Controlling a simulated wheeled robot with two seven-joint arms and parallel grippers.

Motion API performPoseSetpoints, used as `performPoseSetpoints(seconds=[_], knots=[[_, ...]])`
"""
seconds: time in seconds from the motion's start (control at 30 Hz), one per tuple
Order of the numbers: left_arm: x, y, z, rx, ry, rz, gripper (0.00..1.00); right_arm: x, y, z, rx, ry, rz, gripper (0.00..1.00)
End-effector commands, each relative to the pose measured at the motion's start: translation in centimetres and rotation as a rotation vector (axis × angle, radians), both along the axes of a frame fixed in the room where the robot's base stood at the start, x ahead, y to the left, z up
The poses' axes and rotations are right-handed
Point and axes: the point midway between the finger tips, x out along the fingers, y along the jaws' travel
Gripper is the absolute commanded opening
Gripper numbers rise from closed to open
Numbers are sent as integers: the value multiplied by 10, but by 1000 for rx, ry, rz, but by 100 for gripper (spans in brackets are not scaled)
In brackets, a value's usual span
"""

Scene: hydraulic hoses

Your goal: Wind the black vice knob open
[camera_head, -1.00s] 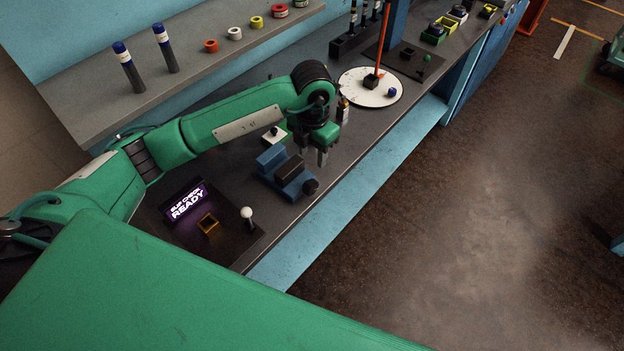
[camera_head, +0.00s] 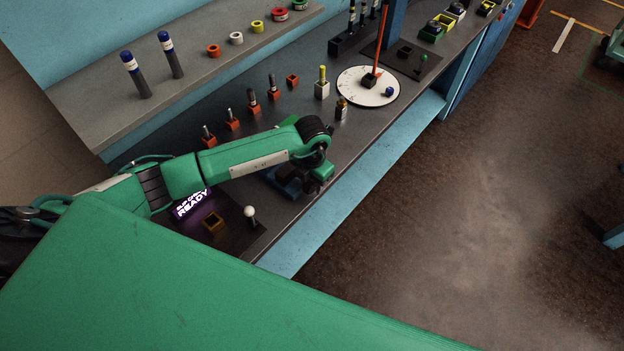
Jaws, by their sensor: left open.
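The blue vice (camera_head: 283,184) stands near the front edge of the grey bench, partly covered by my left arm. Its black knob (camera_head: 312,188) is at the vice's right end, toward the bench edge, mostly hidden by my wrist and fingers. My left gripper (camera_head: 317,182) is open and points down at the knob. I cannot tell whether the fingers touch it. My right gripper is not in view.
A lit "READY" display (camera_head: 192,203) and a white-topped lever (camera_head: 250,213) are left of the vice. Several orange holders with upright pieces stand behind my arm. A white round plate (camera_head: 352,92) lies farther right.

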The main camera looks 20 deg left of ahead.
Motion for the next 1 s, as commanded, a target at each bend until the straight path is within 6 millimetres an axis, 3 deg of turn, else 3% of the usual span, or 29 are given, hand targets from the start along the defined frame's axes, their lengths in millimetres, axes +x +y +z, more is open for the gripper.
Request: performPoseSetpoints(seconds=[0.03,0.27,0.67,1.0], knots=[[0,0,0,0,0,0,43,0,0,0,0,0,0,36],[0,0,0,0,0,0,0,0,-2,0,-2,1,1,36],[-2,1,-3,-23,-63,-1,0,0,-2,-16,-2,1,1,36],[-6,2,-7,-92,-252,-1,0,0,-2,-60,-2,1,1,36]])
